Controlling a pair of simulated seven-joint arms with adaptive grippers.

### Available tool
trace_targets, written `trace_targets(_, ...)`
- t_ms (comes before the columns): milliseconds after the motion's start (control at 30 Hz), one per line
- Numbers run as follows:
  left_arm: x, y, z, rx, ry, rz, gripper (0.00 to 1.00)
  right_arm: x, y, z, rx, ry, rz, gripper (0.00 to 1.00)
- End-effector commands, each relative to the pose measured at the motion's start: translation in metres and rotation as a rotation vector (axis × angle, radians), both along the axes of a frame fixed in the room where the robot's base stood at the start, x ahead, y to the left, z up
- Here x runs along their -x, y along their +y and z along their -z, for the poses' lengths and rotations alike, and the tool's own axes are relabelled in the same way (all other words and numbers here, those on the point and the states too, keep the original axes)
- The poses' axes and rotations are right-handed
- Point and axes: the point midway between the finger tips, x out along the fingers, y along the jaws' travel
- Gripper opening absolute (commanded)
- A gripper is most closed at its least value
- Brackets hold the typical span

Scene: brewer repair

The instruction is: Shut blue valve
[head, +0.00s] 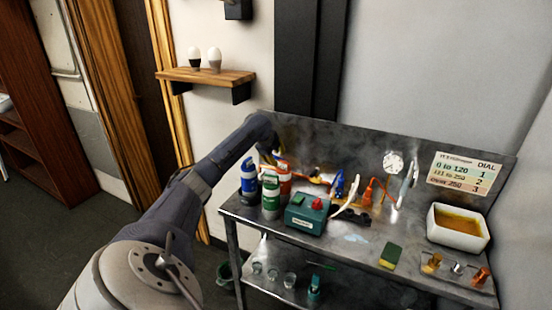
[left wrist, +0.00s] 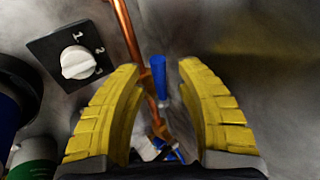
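In the left wrist view a blue valve handle (left wrist: 187,80) stands up beside a copper pipe (left wrist: 131,32). More blue parts show lower down near the pipe's orange end. My left gripper (left wrist: 160,70) has its two yellow fingers spread, with the pipe and blue handle seen in the gap between them. Contact cannot be told. In the head view my left gripper (head: 274,151) is at the back left of the metal bench, partly hidden by its arm and the bottles. Blue parts (head: 339,184) show on the piping at mid-bench. My right gripper is not in view.
A dial with a white knob (left wrist: 78,62) is left of the fingers. Blue (head: 248,178), green (head: 270,195) and red (head: 285,178) bottles crowd the bench's left end, beside a green box (head: 306,214). A white tub (head: 458,228) and a sponge (head: 391,256) are right.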

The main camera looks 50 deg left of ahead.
Motion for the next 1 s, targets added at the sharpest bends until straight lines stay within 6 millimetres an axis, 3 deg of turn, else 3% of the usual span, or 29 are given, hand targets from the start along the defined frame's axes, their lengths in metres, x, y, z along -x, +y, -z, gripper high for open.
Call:
trace_targets(33, 0.0, 0.0, 0.0, 0.0, 0.0, 0.0, 0.33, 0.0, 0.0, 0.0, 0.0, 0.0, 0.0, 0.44)
trace_targets(333, 0.0, 0.0, 0.0, 0.0, 0.0, 0.0, 0.0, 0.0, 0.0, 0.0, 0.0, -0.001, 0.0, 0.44)
trace_targets(867, 0.0, 0.0, 0.0, 0.0, 0.001, -0.001, 0.0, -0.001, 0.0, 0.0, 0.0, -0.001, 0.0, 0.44)
trace_targets(1000, -0.013, -0.014, 0.002, 0.004, 0.001, -0.005, 0.0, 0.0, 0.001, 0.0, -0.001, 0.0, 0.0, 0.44)
